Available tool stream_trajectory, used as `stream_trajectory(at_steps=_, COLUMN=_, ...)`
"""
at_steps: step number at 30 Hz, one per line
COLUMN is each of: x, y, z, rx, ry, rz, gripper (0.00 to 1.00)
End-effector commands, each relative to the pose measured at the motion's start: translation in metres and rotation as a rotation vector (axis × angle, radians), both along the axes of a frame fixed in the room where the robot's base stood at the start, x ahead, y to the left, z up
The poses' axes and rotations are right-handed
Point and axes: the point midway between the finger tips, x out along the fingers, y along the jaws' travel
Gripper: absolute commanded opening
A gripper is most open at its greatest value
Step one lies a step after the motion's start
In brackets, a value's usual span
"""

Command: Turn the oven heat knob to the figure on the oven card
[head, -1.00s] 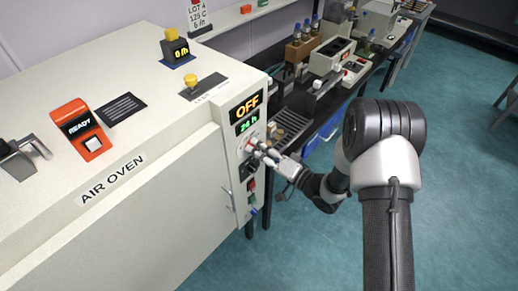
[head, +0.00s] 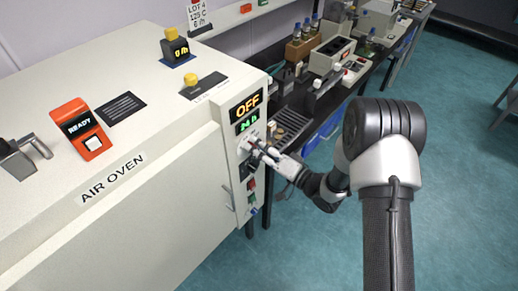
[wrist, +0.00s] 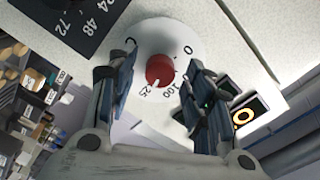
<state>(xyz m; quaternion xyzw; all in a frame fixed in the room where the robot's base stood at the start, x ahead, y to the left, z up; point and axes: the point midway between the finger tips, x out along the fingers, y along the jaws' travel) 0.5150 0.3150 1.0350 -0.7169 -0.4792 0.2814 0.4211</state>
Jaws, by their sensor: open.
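The oven heat knob (wrist: 160,70) is a red disc on a white round dial in the wrist view. Its white pointer is by a figure reading "25", perhaps the end of 125; "100" and "0" also show. My gripper (wrist: 158,85) is open, with one finger on each side of the knob; I cannot tell whether they touch it. In the head view my gripper (head: 257,150) is at the oven's front panel and hides most of the knob. The oven card (head: 199,14) reads LOT 4, 125 C, 6 h.
The air oven (head: 150,130) fills the left. Its display (head: 247,104) reads OFF above a green 24 h. A black dial marked 24, 48, 72 (wrist: 65,20) is near the knob. Coloured buttons sit below, and a crowded bench (head: 325,90) stands behind.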

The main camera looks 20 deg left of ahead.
Motion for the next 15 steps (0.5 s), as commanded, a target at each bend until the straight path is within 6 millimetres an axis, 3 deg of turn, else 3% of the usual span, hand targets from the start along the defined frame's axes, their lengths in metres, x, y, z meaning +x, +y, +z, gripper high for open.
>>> stream_trajectory(at_steps=5, x=-0.004, y=-0.014, z=0.000, rx=0.000, ry=0.002, rz=-0.004, gripper=0.47)
stream_trajectory(at_steps=15, x=-0.031, y=-0.080, z=0.000, rx=0.000, ry=0.002, rz=-0.007, gripper=0.47)
